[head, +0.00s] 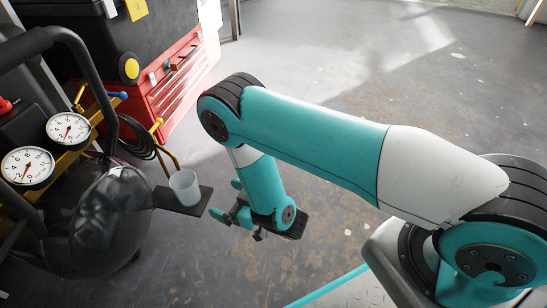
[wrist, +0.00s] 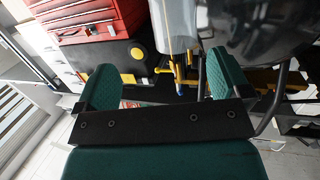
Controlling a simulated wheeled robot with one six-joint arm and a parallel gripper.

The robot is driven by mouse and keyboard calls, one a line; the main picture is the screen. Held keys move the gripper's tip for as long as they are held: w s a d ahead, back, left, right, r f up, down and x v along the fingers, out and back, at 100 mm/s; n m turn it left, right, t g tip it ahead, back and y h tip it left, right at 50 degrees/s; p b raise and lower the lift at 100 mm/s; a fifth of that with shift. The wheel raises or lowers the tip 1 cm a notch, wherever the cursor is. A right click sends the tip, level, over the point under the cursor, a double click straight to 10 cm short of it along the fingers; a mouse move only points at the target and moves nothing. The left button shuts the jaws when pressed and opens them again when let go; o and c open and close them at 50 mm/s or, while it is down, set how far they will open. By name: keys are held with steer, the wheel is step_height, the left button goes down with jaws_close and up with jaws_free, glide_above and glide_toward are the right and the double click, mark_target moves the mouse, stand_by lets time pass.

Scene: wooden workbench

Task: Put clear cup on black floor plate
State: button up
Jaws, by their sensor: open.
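The clear cup (head: 185,186) stands upright on a small black plate (head: 196,206) left of my gripper in the head view. The cup looks translucent and empty. In the wrist view the clear cup (wrist: 173,24) is at the top, cut off by the frame edge, beyond my fingertips and lined up with the gap between them. My gripper (head: 227,199) is open and empty, its teal fingers pointing toward the cup and apart from it. Both fingers of the gripper show in the wrist view (wrist: 162,62). The plate is not clearly seen in the wrist view.
A dark compressor tank (head: 105,215) with two round gauges stands left of the plate. A red toolbox (head: 175,80) and a black case (head: 115,40) are behind. Yellow pipes (head: 165,145) rise just behind the cup. Grey floor (head: 330,60) is open to the right.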

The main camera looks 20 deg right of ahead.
steer(key=w+d+r+m+h, duration=0.2)
steer(key=w+r+m+h, duration=0.25)
steer(key=w+r, duration=0.4)
steer(key=s+r+g+h, duration=0.1)
steer(key=s+r+g, duration=0.35)
steer(key=r, duration=0.65)
steer(key=s+d+r+n+g, duration=0.1)
steer(key=s+r+g, duration=0.1)
steer(key=s+r, duration=0.3)
steer(key=s+d+r+n+g, duration=0.1)
steer(key=s+d+r+g, duration=0.1)
steer(key=s, duration=0.9)
steer(key=s+d+r+n+g, duration=0.2)
steer(key=s+r+g, duration=0.2)
steer(key=s+r, duration=0.3)
steer(key=shift+s+r, duration=0.3)
steer(key=shift+s, duration=0.2)
steer(key=shift+a+g, duration=0.1)
steer(key=shift+g, duration=0.15)
steer(key=shift+c, duration=0.2)
